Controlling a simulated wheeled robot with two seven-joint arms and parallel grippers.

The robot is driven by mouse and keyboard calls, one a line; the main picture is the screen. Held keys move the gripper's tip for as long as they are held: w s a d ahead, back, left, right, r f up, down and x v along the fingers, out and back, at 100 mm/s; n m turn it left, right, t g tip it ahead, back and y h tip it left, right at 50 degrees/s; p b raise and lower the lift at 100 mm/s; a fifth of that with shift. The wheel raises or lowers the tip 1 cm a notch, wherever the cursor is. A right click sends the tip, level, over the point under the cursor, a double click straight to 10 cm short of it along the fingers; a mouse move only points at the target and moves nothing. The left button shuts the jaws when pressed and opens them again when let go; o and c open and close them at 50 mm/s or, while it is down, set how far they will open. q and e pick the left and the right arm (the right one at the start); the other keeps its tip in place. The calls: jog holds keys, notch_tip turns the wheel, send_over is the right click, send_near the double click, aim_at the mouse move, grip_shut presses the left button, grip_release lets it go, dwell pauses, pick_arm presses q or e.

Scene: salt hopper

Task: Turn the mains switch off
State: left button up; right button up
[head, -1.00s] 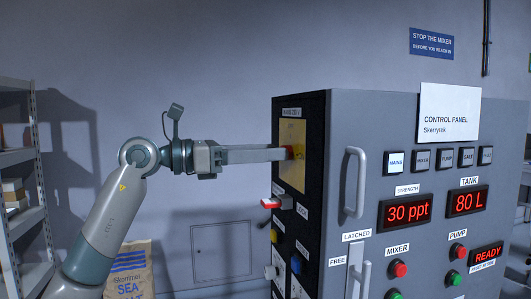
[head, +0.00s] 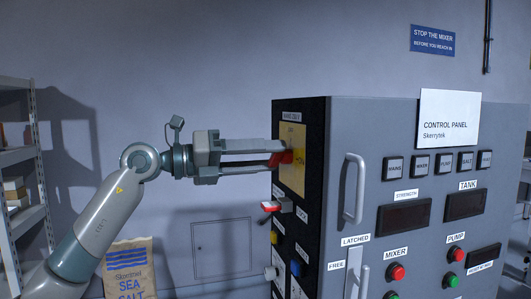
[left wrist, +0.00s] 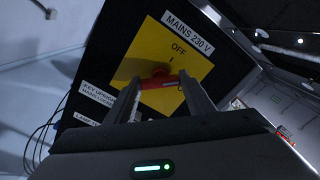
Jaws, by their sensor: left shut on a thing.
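The mains switch is a red rotary handle (head: 286,157) on a yellow plate (head: 293,135) on the dark side face of the control cabinet. In the left wrist view the red handle (left wrist: 160,78) sits on the yellow plate (left wrist: 188,60), below the word OFF and the "MAINS 230 V" label (left wrist: 188,33). My left gripper (head: 276,158) is shut on the handle, one finger on each side of it. The fingers hide part of the handle and of the plate's lower markings. My right gripper is not in view.
The control panel's displays (head: 404,215) and lamps (head: 396,169) are dark. A red-ended key switch (head: 271,206) and several coloured knobs sit below the mains switch. A large grey door handle (head: 354,188) stands out on the front. A salt sack (head: 130,268) and shelving (head: 20,190) are at left.

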pick_arm(q)
jog(key=n+p, duration=0.5)
jog(key=n, duration=0.4)
jog(key=shift+w+a+n, duration=0.1)
jog(key=shift+n, duration=0.3)
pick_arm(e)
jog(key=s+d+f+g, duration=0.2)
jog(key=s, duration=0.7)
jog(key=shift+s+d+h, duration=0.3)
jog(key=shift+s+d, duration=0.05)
pick_arm(q)
jog(key=o, duration=1.1)
jog(key=shift+c, duration=0.2)
jog(key=shift+f, duration=0.1)
jog(key=shift+a, duration=0.1)
